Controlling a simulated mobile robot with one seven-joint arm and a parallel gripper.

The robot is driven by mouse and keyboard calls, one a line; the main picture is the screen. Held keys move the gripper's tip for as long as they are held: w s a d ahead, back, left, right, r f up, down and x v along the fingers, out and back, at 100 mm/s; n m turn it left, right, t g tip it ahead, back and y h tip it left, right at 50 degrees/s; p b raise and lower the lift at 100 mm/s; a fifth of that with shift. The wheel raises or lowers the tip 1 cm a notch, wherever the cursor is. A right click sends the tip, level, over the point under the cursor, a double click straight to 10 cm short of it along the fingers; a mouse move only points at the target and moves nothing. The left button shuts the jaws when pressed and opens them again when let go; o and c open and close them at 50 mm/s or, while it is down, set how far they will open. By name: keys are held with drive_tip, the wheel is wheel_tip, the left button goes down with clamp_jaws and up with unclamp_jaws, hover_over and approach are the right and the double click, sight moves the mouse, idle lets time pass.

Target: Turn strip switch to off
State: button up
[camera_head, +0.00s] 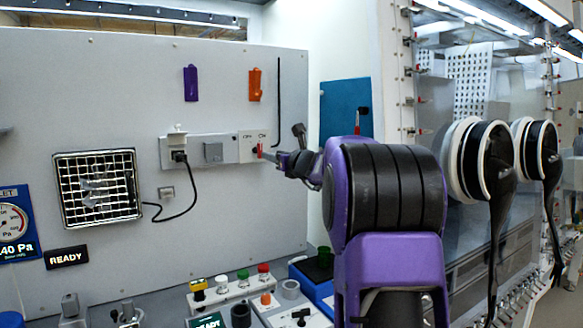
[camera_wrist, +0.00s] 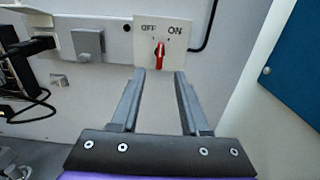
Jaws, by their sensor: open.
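The strip switch (camera_wrist: 159,52) is a small red lever on a white plate marked OFF at left and ON at right. In the wrist view the lever stands nearly upright, and I cannot tell which mark it points to. In the head view the red lever (camera_head: 260,150) shows at the right end of the wall strip. My gripper (camera_wrist: 160,76) is open and empty, its two fingers pointing at the plate just below the lever, one to each side. In the head view my gripper (camera_head: 278,157) is close to the plate; contact cannot be told.
The power strip (camera_head: 198,158) carries a black plug (camera_head: 179,156) with a hanging cable and a grey square cover (camera_head: 213,152). A purple holder (camera_head: 191,83) and an orange holder (camera_head: 255,85) hang above. A bench with colored buttons (camera_head: 235,284) lies below.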

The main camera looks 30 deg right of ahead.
drive_tip(key=s+b, duration=0.1)
drive_tip(key=s, duration=0.8)
drive_tip(key=shift+s+d, duration=0.15)
drive_tip(key=shift+s, duration=0.1)
